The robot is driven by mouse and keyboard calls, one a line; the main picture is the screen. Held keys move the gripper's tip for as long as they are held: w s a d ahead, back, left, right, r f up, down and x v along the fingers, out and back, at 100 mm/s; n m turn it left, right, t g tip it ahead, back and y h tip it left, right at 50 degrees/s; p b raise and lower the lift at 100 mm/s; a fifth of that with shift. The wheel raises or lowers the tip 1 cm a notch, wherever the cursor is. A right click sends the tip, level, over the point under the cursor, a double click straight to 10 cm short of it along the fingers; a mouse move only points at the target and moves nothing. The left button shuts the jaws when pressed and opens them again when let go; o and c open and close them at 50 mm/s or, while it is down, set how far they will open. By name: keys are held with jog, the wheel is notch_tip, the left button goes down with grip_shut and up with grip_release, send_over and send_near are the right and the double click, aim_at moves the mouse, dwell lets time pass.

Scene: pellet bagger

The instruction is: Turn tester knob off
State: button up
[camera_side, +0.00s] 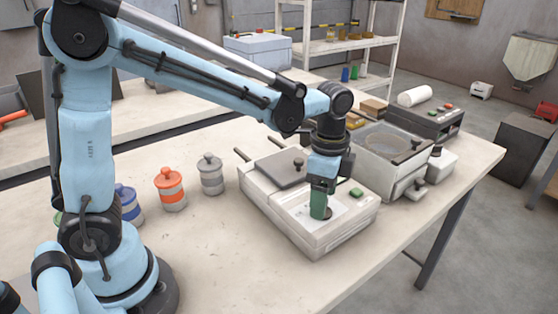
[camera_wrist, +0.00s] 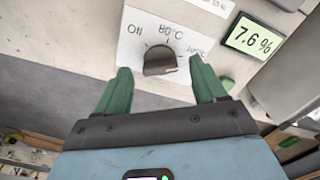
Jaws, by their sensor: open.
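The tester (camera_side: 345,232) is a low off-white box on the bench, below my gripper (camera_side: 320,207) in the side view. In the wrist view its dark knob (camera_wrist: 160,61) sits on a white dial plate (camera_wrist: 132,47) marked Off, 80 °C and what looks like 105 °C. I cannot tell for sure which mark the knob points to. My gripper (camera_wrist: 160,66) is open, its green fingers on either side of the knob in the wrist view, with gaps visible. In the side view the fingers hide most of the knob. The tester's green display (camera_wrist: 254,37) reads 7.6 %.
A grey lid (camera_side: 280,168) with a small black handle covers the tester's rear. A machine with a round clear top (camera_side: 388,142) stands close on the right. Orange-banded (camera_side: 171,188), grey-banded (camera_side: 211,175) and blue-banded (camera_side: 130,203) jars stand to the left. The front bench area is clear.

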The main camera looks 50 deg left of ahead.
jog(key=shift+f, duration=0.5)
jog(key=c, duration=1.1)
jog(key=shift+o, duration=0.2)
